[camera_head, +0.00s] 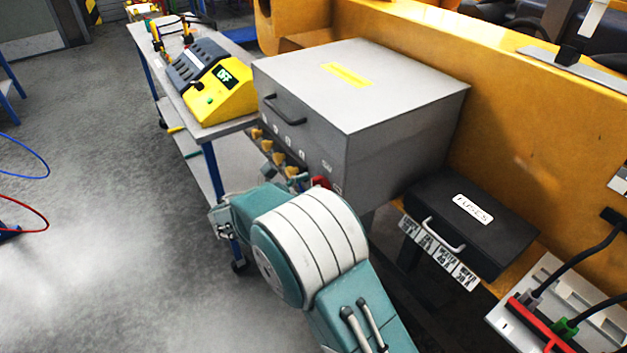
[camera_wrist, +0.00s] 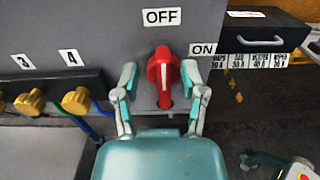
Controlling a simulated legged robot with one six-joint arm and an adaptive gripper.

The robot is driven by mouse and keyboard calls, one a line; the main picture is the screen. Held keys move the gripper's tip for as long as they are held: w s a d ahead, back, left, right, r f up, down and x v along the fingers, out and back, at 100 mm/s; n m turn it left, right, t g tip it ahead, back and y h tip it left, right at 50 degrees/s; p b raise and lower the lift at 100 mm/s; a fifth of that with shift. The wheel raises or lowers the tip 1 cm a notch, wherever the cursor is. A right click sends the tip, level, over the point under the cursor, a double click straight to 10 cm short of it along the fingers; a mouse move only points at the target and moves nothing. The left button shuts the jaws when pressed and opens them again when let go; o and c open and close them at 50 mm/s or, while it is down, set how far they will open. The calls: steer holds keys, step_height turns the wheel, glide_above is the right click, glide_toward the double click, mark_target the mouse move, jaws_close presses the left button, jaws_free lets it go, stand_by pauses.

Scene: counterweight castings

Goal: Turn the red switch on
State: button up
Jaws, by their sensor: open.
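The red switch (camera_wrist: 163,75) is a rotary knob on the grey box's front face, seen in the wrist view. Its handle stands upright, toward the OFF label (camera_wrist: 162,17); the ON label (camera_wrist: 202,49) is to its upper right. My gripper (camera_wrist: 160,80) is open, with one finger on each side of the knob. I cannot tell whether either finger touches it. In the head view, the red switch (camera_head: 320,182) shows only in part at the grey box's lower edge, mostly hidden by my arm.
Yellow knobs (camera_wrist: 76,100) with cables sit left of the switch. A black FUSES box (camera_head: 480,222) with a handle is on the right. A yellow tester (camera_head: 222,92) reading OFF stands on a cart behind. Open floor (camera_head: 90,200) lies to the left.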

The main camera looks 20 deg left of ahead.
steer(key=x, duration=0.2)
steer(key=shift+d, duration=0.4)
steer(key=shift+w+a, duration=0.1)
steer(key=shift+a, duration=0.2)
steer(key=shift+c, duration=0.6)
steer(key=c, duration=0.5)
jaws_close()
steer(key=shift+r, duration=0.1)
